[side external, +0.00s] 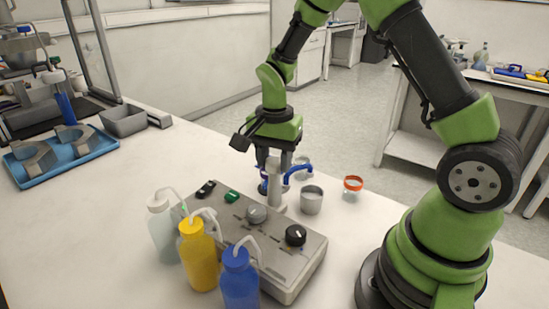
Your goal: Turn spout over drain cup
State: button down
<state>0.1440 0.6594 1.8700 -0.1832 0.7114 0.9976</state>
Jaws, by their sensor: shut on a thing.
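My gripper (274,168) points down above the white post (277,192) behind the grey control box. It is shut on the blue spout (298,170) close to the post, though the fingers hide part of the contact. The spout curves out to the right of the fingers. Its outer end shows above the grey metal drain cup (312,201) in this view. I cannot tell from this one angle whether it is exactly over the cup's mouth. The cup stands upright on the white bench, just right of the post.
The control box (262,240) has several knobs. White (163,232), yellow (198,258) and blue (239,282) wash bottles stand along its front left. An orange-rimmed cup (353,186) is right of the drain cup. A blue tray (62,155) lies far left; the bench between is clear.

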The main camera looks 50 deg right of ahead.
jog(key=shift+m, duration=1.3)
jog(key=shift+r, duration=0.1)
jog(key=c, duration=0.6)
grip_release()
jog(key=shift+c, duration=0.2)
notch_tip(320, 180, up, 10)
jog(key=s+a+r+n+t+y, duration=0.1)
jog(key=s+a+r+n+t, duration=0.2)
jog(key=s+n, duration=0.4)
jog(key=s+a+r+n+t+y, duration=0.1)
jog(key=s+a+r+n+t, duration=0.3)
jog(key=s, duration=0.5)
jog(key=r+n, duration=0.1)
jog(key=n, duration=0.1)
jog(key=shift+s+r+n, duration=0.35)
jog(key=shift+r+n, duration=0.05)
